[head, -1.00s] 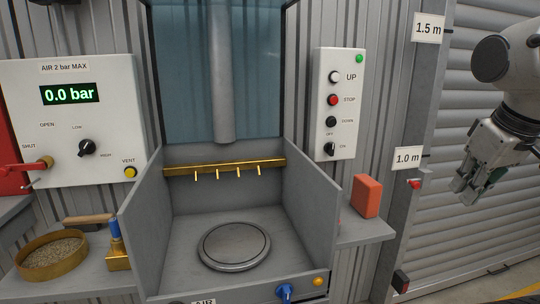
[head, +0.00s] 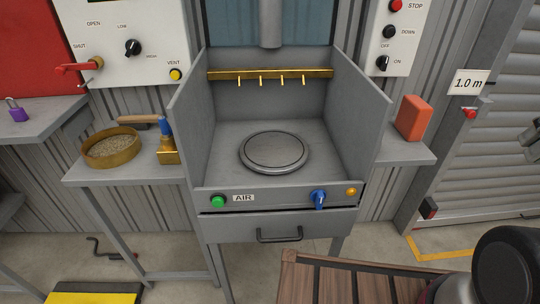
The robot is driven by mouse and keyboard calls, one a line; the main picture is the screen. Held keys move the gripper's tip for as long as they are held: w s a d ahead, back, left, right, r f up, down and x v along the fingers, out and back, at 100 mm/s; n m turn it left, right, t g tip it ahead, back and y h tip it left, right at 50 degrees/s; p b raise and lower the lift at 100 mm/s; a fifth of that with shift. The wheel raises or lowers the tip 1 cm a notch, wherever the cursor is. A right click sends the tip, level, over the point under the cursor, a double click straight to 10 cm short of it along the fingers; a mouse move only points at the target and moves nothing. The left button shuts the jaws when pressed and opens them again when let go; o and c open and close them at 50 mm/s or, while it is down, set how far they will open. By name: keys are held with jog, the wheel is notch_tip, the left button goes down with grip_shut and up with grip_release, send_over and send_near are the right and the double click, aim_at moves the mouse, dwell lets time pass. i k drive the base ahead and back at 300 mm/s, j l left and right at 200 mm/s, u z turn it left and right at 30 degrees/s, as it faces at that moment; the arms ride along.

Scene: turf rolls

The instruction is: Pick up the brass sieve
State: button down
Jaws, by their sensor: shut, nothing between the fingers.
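The brass sieve (head: 110,148) is a round, shallow brass-coloured pan. It sits on the grey side shelf left of the booth in the head view, with grey-brown grainy material showing inside its rim. A wooden-handled tool (head: 142,121) lies right behind it, and I cannot tell whether they touch. My gripper cannot be made out now. Nothing of mine is near the sieve.
A brass block with a blue top (head: 167,145) stands right of the sieve. The grey booth (head: 190,110) has a tall side wall and holds a round plate (head: 273,151). A purple padlock (head: 16,110) lies on the left shelf. A slatted wooden surface (head: 330,280) is low in front.

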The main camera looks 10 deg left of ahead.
aim_at(110, 147)
jog(key=u, duration=1.7)
jog(key=i+j, duration=0.4)
jog(key=i+j+z, duration=0.1)
jog(key=i+j, duration=0.3)
jog(key=j, duration=0.2)
jog(key=i+j, duration=0.4)
jog(key=j+z, duration=0.05)
jog(key=j, duration=0.05)
